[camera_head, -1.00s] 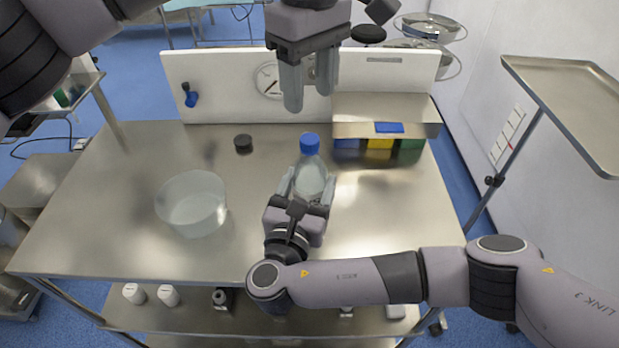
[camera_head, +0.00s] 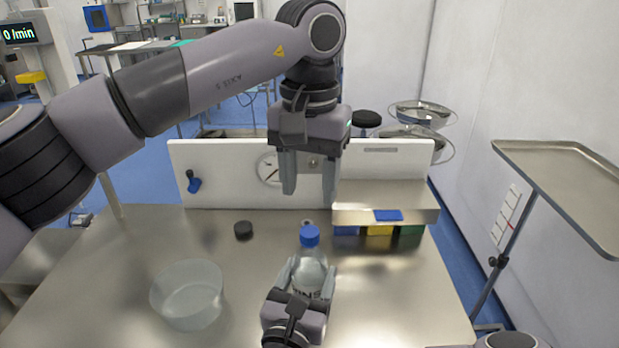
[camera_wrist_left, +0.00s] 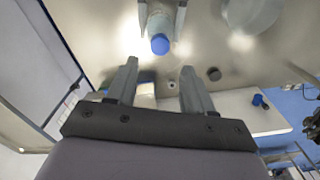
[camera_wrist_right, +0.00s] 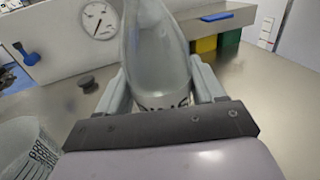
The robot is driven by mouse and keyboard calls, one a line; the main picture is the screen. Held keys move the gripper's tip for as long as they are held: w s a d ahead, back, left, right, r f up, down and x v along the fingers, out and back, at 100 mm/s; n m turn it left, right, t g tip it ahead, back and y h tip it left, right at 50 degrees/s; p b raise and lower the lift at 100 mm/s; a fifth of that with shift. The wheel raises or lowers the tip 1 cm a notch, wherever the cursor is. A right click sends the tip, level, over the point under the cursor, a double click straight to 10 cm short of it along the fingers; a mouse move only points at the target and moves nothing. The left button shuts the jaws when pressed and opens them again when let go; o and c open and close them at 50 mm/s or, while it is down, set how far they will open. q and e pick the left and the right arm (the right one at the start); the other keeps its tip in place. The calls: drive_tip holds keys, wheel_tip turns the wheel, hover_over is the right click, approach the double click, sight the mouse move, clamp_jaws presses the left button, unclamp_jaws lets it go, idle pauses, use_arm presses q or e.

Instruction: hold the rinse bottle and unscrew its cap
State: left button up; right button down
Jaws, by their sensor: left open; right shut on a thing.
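The rinse bottle (camera_head: 311,274) is clear with dark lettering and stands upright on the steel table. Its blue cap (camera_head: 310,236) is on top. My right gripper (camera_head: 309,277) is shut around the bottle's body from the near side; the right wrist view shows the clear bottle (camera_wrist_right: 158,62) between its fingers. My left gripper (camera_head: 309,190) is open and empty above and behind the cap, fingers pointing down, clear of it. In the left wrist view the cap (camera_wrist_left: 160,44) lies beyond the open fingertips.
A clear bowl (camera_head: 187,296) stands left of the bottle. A small dark lid (camera_head: 243,230) lies behind the bowl. A shelf (camera_head: 385,200) with blue, yellow and green bins stands at the back right, before a white back panel (camera_head: 225,175). A tray stand (camera_head: 560,180) is at the right.

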sight(309, 231)
use_arm(q)
drive_tip(key=shift+f, duration=4)
